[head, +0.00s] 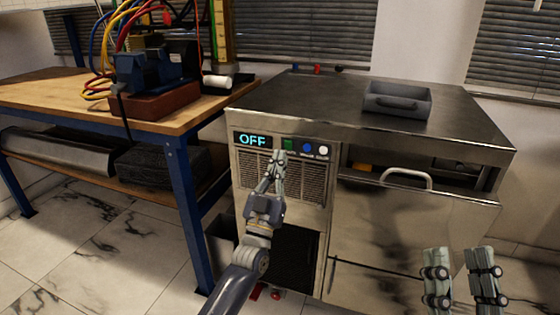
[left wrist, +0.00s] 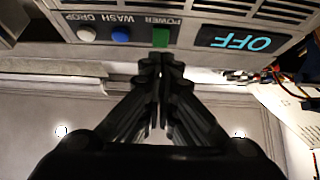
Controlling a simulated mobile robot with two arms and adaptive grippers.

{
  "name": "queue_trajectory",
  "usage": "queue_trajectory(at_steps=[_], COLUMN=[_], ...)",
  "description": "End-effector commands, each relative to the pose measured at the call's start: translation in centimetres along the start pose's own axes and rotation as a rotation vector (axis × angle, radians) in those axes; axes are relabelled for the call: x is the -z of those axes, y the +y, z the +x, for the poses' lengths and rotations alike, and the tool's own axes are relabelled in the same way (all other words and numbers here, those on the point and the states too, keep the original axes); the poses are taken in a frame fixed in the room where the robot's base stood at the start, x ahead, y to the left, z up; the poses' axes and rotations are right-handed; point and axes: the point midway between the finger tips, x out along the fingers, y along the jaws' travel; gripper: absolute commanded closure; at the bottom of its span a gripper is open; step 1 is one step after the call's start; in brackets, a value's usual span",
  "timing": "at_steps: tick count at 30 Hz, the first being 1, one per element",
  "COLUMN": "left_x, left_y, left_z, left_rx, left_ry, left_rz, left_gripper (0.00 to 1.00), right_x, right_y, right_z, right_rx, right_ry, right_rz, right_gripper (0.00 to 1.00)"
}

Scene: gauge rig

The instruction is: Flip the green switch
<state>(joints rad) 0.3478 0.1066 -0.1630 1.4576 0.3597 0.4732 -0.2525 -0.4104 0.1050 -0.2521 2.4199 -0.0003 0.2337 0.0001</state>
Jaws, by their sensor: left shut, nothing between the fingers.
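The green switch (head: 289,144) sits on the front panel of a metal cabinet, just right of a display (head: 252,140) reading OFF. In the left wrist view the green switch (left wrist: 160,37) is labelled POWER. My left gripper (head: 279,154) is shut and empty, its fingertips just below and left of the switch in the head view. In the left wrist view the fingertips (left wrist: 161,58) point at the lower part of the switch; I cannot tell whether they touch it. My right gripper (head: 460,260) is open and empty at the lower right, fingers well apart.
A blue button (head: 307,148) and a white button (head: 322,150) sit right of the switch. An open drawer (head: 412,200) juts out at the right. A grey tray (head: 397,101) rests on the cabinet top. A workbench (head: 60,98) with cables stands at the left.

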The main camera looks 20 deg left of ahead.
Motion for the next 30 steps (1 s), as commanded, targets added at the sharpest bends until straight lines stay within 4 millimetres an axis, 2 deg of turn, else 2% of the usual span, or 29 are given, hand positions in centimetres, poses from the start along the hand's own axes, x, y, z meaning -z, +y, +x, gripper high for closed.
queue_trajectory(at_steps=[15, 18, 30], left_x=[-2.5, -2.9, -3.0], left_y=[-0.1, -0.1, -0.1], left_z=[-8.0, -9.0, -9.8], left_rx=[-0.001, -0.001, -0.001], left_ry=[-0.004, -0.003, 0.0], left_rz=[0.0, 0.0, 0.0], left_gripper=[1.0, 1.0, 1.0], right_x=[-3.4, -3.6, -3.9], right_y=[0.4, 0.5, 0.5], right_z=[-0.3, -0.3, -0.4], right_rx=[-0.008, -0.009, -0.009], right_ry=[-0.181, -0.195, -0.206], right_rz=[-0.008, -0.008, -0.009], right_gripper=[0.6, 0.6, 0.6])
